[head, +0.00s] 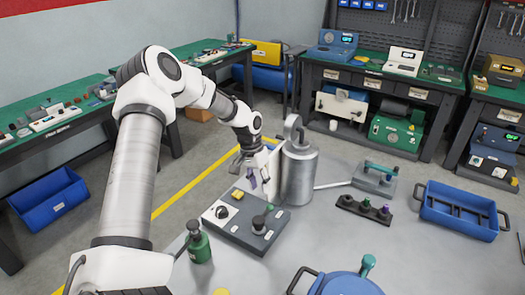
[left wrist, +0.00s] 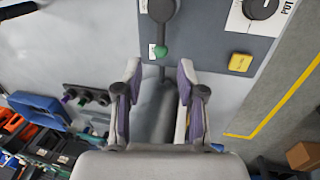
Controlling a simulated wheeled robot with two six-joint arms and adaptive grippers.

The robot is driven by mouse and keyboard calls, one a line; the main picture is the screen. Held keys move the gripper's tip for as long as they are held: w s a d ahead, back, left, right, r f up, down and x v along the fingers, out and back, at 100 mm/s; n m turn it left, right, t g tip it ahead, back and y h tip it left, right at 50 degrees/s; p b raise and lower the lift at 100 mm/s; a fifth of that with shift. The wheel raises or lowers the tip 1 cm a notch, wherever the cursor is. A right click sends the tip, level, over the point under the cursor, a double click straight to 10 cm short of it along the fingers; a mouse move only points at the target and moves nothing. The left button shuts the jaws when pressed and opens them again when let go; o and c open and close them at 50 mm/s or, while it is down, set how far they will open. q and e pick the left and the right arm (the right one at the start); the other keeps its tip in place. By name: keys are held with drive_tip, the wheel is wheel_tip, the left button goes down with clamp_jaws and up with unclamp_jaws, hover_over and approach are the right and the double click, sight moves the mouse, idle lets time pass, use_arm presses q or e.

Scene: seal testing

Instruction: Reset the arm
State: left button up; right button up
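My left gripper (head: 257,181) hangs above the far edge of the grey control box (head: 225,232), next to the upright metal canister (head: 299,178). In the left wrist view the two fingers of my left gripper (left wrist: 160,72) are spread apart, with no object gripped between them. A grey rounded shape (left wrist: 165,115) shows behind the gap; I cannot tell what it is. My right gripper is not in view.
A green bottle (head: 199,246) stands left of the box. A blue lidded pot (head: 345,284) is at the front. A black rack (head: 364,209), a green-handled block (head: 375,178) and a blue tray (head: 459,212) lie to the right.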

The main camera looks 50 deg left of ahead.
use_arm(q)
drive_tip(key=shift+a+r, duration=0.2)
drive_tip(key=shift+r, duration=0.6)
